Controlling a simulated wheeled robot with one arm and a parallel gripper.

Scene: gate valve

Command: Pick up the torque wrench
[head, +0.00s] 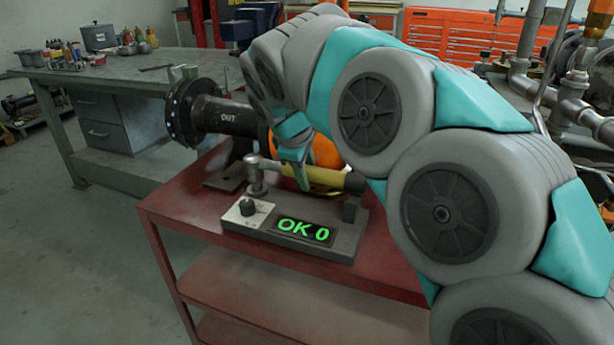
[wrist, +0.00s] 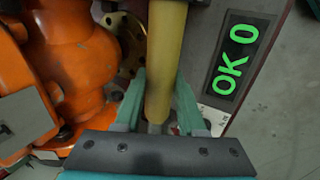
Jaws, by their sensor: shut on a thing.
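The torque wrench (head: 326,177) has a yellow shaft and lies across the tester (head: 325,247), a grey box on the red cart. Its grey head end is at the left, by the tester's upright post (head: 258,174), and a darker end is at the right. My gripper (head: 294,158) reaches down onto the yellow shaft from above. In the wrist view the yellow shaft (wrist: 167,55) runs between the two teal fingers of my gripper (wrist: 158,100), which are shut on it. The wrench still appears level on the tester; I cannot tell whether it is lifted. My arm hides part of its right end.
An orange valve body (wrist: 75,65) with a black flanged pipe (head: 215,114) stands close behind the wrench. The red cart top (head: 180,205) is clear at front left. A workbench (head: 130,65) stands behind.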

